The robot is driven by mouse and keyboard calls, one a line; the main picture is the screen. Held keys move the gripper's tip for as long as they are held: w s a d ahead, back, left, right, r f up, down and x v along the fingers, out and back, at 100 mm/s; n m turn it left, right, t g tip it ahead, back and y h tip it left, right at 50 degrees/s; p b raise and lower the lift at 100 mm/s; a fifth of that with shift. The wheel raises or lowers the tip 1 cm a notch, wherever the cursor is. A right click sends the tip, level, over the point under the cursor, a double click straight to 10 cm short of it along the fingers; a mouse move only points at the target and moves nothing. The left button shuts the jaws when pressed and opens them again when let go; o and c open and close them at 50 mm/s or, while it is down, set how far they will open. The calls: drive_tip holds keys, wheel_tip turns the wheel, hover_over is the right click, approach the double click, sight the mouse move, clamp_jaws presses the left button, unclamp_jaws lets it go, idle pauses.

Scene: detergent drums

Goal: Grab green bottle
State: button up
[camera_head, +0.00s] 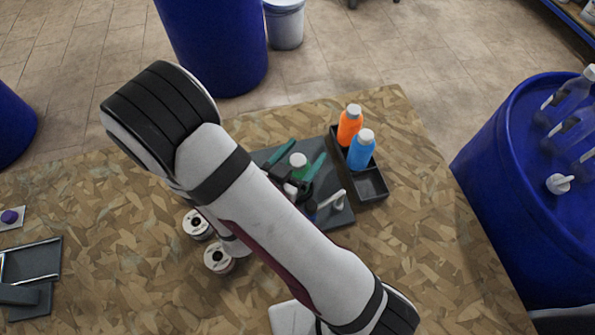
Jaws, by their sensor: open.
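The green bottle (298,161), with a white cap, stands on a dark grey tray (341,217) near the middle of the table. My gripper (305,151) is open, with one teal finger to the left of the bottle and one to the right in the picture. I cannot tell whether either finger touches it.
An orange bottle (349,126) and a blue bottle (361,150) stand in a black compartment box (371,184) just right. Two white spools (218,258) sit left of my arm. A blue drum (530,200) stands off the table's right edge. The table's front right is clear.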

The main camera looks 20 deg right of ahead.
drive_tip(key=shift+w+d+f, duration=0.1)
drive_tip(key=shift+w+d, duration=0.2)
drive_tip(key=shift+w, duration=0.05)
clamp_jaws()
idle(1.2)
